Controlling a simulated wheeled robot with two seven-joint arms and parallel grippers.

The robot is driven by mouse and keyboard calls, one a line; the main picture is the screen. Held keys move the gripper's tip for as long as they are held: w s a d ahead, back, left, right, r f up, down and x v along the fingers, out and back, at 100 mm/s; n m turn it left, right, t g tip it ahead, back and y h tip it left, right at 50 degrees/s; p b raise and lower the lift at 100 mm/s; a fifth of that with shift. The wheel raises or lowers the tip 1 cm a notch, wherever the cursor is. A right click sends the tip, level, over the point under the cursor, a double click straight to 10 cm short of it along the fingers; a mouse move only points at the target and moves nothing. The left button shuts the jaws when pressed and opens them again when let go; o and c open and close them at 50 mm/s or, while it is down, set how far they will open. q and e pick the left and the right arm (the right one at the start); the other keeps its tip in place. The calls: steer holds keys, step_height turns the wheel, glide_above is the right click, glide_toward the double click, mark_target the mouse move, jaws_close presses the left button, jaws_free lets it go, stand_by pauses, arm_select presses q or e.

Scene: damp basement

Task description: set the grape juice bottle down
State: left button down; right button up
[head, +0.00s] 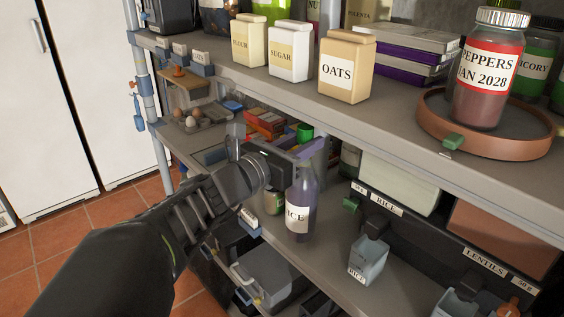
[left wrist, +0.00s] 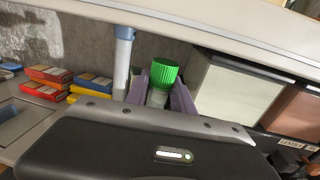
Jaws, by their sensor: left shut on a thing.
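The grape juice bottle (head: 302,212) is purple with a white label, part of which reads "ICE", and a green cap. My left gripper (head: 308,150) is shut on its upper part and holds it upright, low over the lower shelf (head: 328,262). I cannot tell whether its base touches the shelf. In the left wrist view the green cap (left wrist: 163,73) stands up between the two purple fingers; the body below is hidden by the gripper housing. My right gripper is not in view.
A grey-blue bin (head: 368,262) stands on the lower shelf to the right of the bottle. A pale box (head: 400,184) sits behind. The upper shelf (head: 290,92), with oats (head: 346,70) and a peppers jar (head: 484,75), overhangs. Bare shelf shows between bottle and bin.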

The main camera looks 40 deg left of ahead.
arm_select(q)
steer(key=shift+w+r, duration=0.2)
steer(key=shift+w, duration=1.1)
steer(key=shift+w, duration=0.3)
steer(key=shift+f+b, duration=1.5)
steer(key=shift+f, duration=0.25)
steer(key=shift+f, duration=0.15)
steer(key=c, duration=1.1)
jaws_free()
steer(key=shift+f, duration=0.1)
steer(key=shift+s, duration=0.1)
